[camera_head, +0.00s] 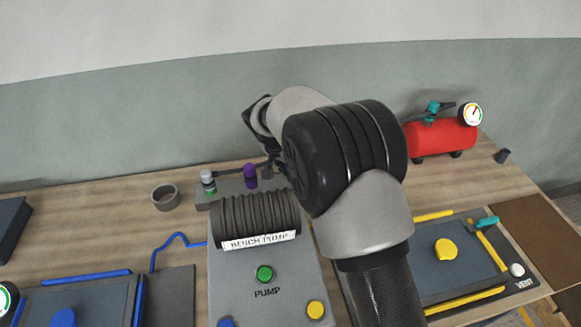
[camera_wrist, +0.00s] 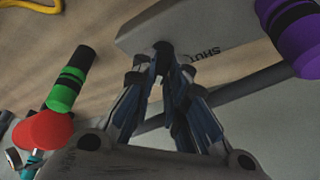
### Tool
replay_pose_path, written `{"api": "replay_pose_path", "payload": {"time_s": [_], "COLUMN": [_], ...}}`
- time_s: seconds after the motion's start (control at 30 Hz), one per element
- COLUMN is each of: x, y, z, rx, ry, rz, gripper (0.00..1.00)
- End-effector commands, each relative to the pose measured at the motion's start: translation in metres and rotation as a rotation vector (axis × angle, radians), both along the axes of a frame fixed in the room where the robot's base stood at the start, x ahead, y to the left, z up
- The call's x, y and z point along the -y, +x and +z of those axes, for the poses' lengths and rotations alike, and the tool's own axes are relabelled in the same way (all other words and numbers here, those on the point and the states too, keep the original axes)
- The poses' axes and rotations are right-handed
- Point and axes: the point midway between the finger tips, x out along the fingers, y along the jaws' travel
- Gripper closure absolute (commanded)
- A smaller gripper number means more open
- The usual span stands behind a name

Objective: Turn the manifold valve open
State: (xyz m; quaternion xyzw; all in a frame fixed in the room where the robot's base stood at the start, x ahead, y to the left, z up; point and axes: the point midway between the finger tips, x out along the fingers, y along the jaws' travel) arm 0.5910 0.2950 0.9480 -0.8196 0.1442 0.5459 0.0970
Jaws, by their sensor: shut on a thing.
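The manifold (camera_head: 228,190) is a low grey block on the table behind the bench pump, partly hidden by my arm. In the wrist view its pale grey face (camera_wrist: 215,25) carries the word SHUT. My gripper (camera_head: 274,168) is at the manifold, just right of a purple-topped fitting (camera_head: 250,176). In the wrist view my gripper (camera_wrist: 163,62) is shut on a small dark part at the block's edge, apparently the valve handle; the fingers hide most of it. The purple fitting (camera_wrist: 292,38) also shows there at the upper right.
The bench pump (camera_head: 265,260) stands in front of the manifold. A grey fitting with a green band (camera_head: 208,182) is at the manifold's left. A green-and-black cylinder (camera_wrist: 68,82) shows at left in the wrist view. A red tank (camera_head: 440,137) with a gauge stands at right.

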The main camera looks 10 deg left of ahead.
Motion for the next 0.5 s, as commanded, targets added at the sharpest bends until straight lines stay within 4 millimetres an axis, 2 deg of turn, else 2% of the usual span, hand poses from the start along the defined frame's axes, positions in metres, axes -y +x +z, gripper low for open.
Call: {"api": "replay_pose_path", "payload": {"time_s": [0.03, 0.1, 0.13, 0.4, 0.5], "x": [0.0023, 0.0024, 0.0025, 0.0023, 0.0020], "y": [-0.0038, -0.0039, -0.0040, -0.0032, -0.0026], "z": [-0.0070, -0.0072, -0.0072, -0.0064, -0.0053], "rx": [-0.015, -0.015, -0.015, -0.013, -0.010], "ry": [-0.006, -0.006, -0.006, -0.005, -0.004], "rz": [-0.006, -0.006, -0.006, -0.004, -0.003], "gripper": [1.00, 1.00, 0.86, 0.68, 0.67]}}
